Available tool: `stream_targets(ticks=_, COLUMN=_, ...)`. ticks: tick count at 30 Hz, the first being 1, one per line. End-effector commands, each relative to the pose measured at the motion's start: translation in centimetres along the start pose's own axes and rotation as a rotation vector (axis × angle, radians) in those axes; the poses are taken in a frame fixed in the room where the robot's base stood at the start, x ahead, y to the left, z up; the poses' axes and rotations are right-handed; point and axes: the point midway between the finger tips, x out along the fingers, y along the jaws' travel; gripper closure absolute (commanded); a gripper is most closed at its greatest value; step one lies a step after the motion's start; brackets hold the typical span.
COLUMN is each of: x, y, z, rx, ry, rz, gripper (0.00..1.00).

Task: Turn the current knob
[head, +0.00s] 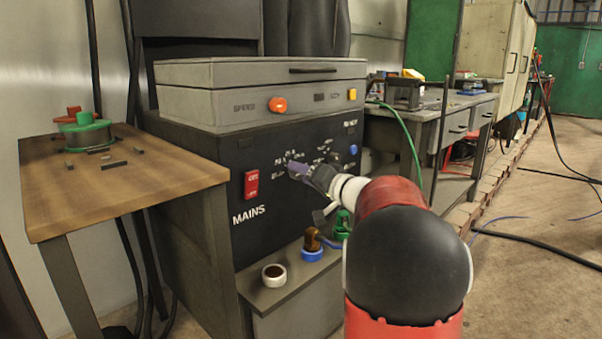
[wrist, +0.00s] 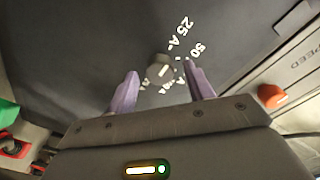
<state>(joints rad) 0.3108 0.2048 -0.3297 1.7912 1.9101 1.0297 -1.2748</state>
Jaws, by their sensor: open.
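The current knob (wrist: 159,71) is a small dark grey round knob with a light pointer line on the dark front panel. White marks, among them "25 A" and "50", surround it in the wrist view. My gripper (wrist: 161,74) is open, with its two purple fingers on either side of the knob; a gap shows at each side. In the head view my gripper (head: 296,167) is at the dark panel (head: 262,156), among the white scale marks, and the knob cannot be made out there.
A red MAINS switch (head: 251,183) is left of my gripper, and a blue knob (head: 353,150) is to its right. An orange SPEED knob (head: 278,104) is above. A shelf (head: 290,275) with cable connectors juts out below. A wooden table (head: 120,181) stands at left.

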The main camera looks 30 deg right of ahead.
Motion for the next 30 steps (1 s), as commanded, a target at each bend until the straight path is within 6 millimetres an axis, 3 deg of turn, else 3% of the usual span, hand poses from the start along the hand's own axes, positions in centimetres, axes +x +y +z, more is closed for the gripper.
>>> stream_targets(ticks=11, x=1.00, y=-0.03, z=0.09, rx=0.001, ry=-0.001, rz=-0.001, gripper=0.48)
stream_targets(ticks=22, x=0.96, y=-0.03, z=0.08, rx=0.001, ry=-0.001, rz=-0.001, gripper=0.92)
stream_targets(ticks=30, x=0.94, y=0.06, z=0.14, rx=0.029, ry=-0.002, rz=0.000, gripper=0.92)
